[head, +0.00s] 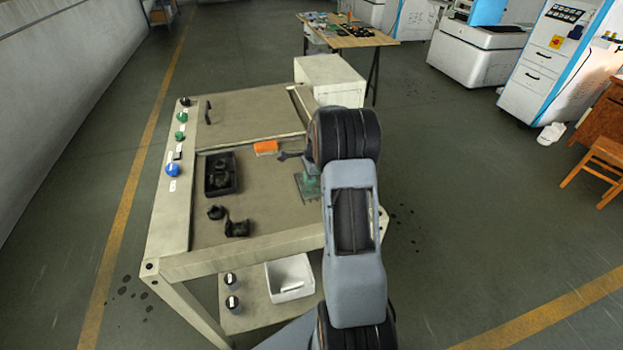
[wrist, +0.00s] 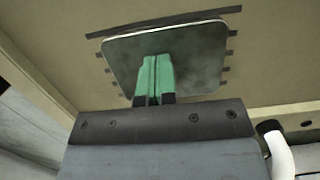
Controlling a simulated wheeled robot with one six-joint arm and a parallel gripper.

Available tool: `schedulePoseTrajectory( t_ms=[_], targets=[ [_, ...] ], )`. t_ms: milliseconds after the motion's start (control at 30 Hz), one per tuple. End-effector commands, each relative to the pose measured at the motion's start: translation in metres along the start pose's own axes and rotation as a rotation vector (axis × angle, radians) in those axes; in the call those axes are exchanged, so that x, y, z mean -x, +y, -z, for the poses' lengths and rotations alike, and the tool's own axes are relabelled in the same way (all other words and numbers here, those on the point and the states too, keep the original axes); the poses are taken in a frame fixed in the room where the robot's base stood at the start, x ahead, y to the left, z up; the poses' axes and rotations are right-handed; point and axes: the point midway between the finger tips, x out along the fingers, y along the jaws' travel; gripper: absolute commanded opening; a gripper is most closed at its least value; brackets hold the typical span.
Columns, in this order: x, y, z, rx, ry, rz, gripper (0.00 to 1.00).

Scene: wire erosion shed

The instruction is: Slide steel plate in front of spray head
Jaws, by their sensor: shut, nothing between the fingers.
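The steel plate (wrist: 200,55) is a thin grey square with rounded corners in the wrist view, lying on the beige worktop inside black tape marks. My gripper (wrist: 153,84) has green fingers pressed together with nothing between them. The fingers overlap the plate's near part in the picture; I cannot tell whether they touch it. In the head view my gripper (head: 312,170) is over the right side of the bench, and my arm hides much of that area. A white curved tube with a black end (wrist: 279,152) is at the lower right of the wrist view; I cannot tell whether it is the spray head.
On the bench are an orange block (head: 265,147), a black tray (head: 221,189) and loose black parts (head: 237,228). Knobs line the left panel (head: 179,150). A white bin (head: 290,278) sits on the lower shelf. The front middle of the worktop is clear.

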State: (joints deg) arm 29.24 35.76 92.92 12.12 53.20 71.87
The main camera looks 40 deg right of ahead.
Motion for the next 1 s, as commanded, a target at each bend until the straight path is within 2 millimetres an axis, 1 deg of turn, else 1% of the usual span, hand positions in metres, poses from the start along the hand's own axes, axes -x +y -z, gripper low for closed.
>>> schedulePoseTrajectory(
  t_ms=[33, 267, 367, 500, 667, 767, 867, 1000],
  targets=[
    [-0.011, 0.006, 0.004, -0.003, 0.002, -0.021, 0.0],
    [-0.01, 0.006, 0.005, -0.004, 0.002, -0.02, 0.0],
    [-0.007, 0.005, 0.004, -0.005, 0.002, -0.02, 0.0],
    [0.004, 0.005, 0.002, -0.006, 0.001, -0.02, 0.0],
    [0.009, 0.004, 0.0, -0.003, 0.001, -0.015, 0.0],
    [0.021, 0.003, -0.001, -0.001, 0.001, -0.011, 0.0],
    [0.039, 0.002, -0.002, 0.0, 0.002, -0.006, 0.0],
    [0.068, 0.002, -0.001, 0.001, 0.003, -0.004, 0.0]
  ],
)
